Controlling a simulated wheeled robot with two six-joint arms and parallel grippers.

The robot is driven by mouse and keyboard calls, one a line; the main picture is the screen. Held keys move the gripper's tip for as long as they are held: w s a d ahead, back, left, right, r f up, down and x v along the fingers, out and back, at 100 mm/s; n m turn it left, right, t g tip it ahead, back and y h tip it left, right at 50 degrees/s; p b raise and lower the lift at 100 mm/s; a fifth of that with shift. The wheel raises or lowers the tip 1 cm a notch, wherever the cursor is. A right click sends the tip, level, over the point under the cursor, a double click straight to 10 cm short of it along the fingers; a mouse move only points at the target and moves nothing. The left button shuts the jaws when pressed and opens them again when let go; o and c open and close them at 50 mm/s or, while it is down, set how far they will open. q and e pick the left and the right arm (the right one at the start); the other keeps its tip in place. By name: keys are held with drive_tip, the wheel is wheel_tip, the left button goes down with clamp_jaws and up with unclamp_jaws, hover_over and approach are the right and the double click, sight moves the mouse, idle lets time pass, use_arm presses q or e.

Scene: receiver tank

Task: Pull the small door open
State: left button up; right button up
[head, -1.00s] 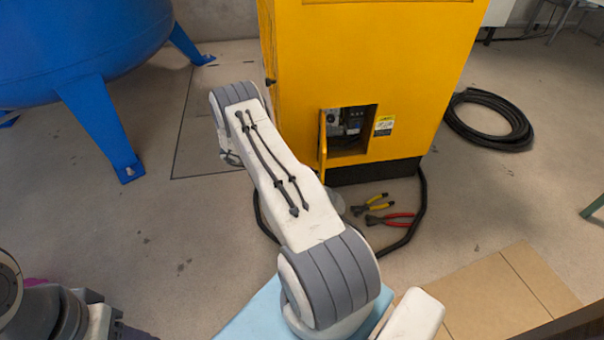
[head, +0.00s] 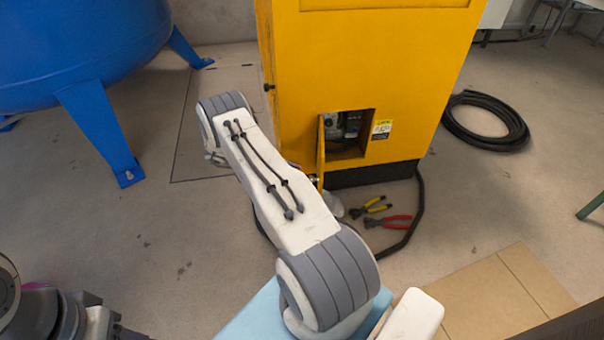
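The small door (head: 321,150) is a narrow yellow panel at the left edge of a dark opening (head: 345,135) low in the yellow cabinet. It stands swung outward and shows nearly edge-on, so the opening is uncovered. One of my arms reaches up from the bottom middle, and its link ends just left of the door. A small pale piece shows at the door's lower edge; I cannot tell whether it is a handle or a fingertip. Neither gripper shows clearly, and contact with the door cannot be made out.
The yellow cabinet (head: 385,60) stands at the back. A blue tank (head: 80,45) on legs is at the left. Pliers with yellow handles (head: 370,207) and red handles (head: 390,221) lie on the floor before the cabinet. A coiled black hose (head: 485,121) lies at the right.

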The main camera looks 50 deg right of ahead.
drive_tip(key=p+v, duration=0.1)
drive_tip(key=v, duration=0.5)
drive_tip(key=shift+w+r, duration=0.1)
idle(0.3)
